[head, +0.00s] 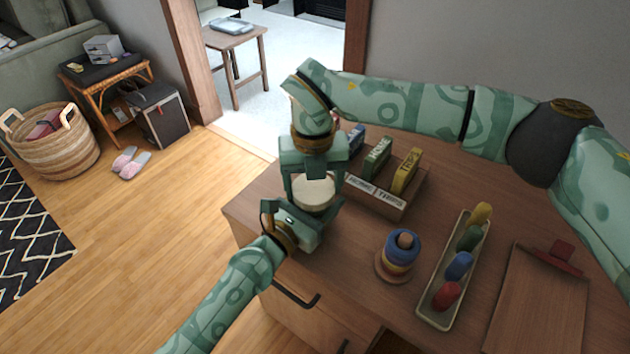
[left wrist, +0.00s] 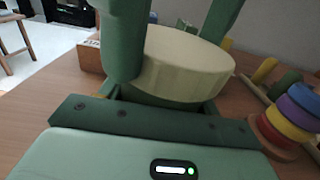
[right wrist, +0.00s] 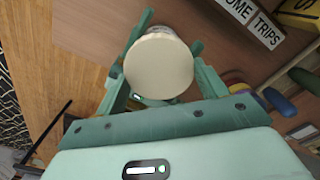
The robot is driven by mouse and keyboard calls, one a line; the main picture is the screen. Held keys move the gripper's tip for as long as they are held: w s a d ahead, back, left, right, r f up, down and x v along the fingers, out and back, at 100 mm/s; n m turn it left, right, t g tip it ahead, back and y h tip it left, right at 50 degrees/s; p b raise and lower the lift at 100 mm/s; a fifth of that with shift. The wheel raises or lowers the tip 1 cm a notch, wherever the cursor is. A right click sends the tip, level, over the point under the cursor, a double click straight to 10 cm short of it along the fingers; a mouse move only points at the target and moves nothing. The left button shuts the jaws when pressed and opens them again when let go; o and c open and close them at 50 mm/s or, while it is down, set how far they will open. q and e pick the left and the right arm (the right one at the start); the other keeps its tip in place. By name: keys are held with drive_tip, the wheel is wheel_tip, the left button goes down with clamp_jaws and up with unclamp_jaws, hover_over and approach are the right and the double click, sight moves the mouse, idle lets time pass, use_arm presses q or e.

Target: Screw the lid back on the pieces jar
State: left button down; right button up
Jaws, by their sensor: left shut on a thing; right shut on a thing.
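The round cream lid (head: 314,195) sits between the fingers of my right gripper (head: 314,183), which is shut on it from above. The lid also shows in the left wrist view (left wrist: 188,62) and, face on, in the right wrist view (right wrist: 159,67). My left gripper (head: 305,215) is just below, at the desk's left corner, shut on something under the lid. The pieces jar is almost wholly hidden by the lid and the grippers. I cannot tell whether the lid rests flush on it.
A card holder (head: 385,197) with upright cards stands behind the grippers. A ring stacker (head: 398,256) is to the right. Further right are a long tray (head: 428,313) of coloured pieces and a clipboard (head: 540,305). The desktop (head: 350,245) is bare near the stacker.

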drive_tip(key=m, duration=0.6)
drive_tip(key=shift+a, duration=0.15)
drive_tip(key=m, duration=0.3)
drive_tip(key=shift+m, duration=0.4)
drive_tip(key=m, duration=0.6)
drive_tip(key=shift+w+a, duration=0.1)
drive_tip(key=shift+w, duration=0.05)
drive_tip(key=m, duration=0.6)
drive_tip(key=shift+w+m, duration=0.15)
drive_tip(key=shift+m, duration=0.15)
drive_tip(key=m, duration=0.8)
drive_tip(key=shift+f, duration=0.1)
drive_tip(key=shift+w+m, duration=0.15)
drive_tip(key=shift+m, duration=0.55)
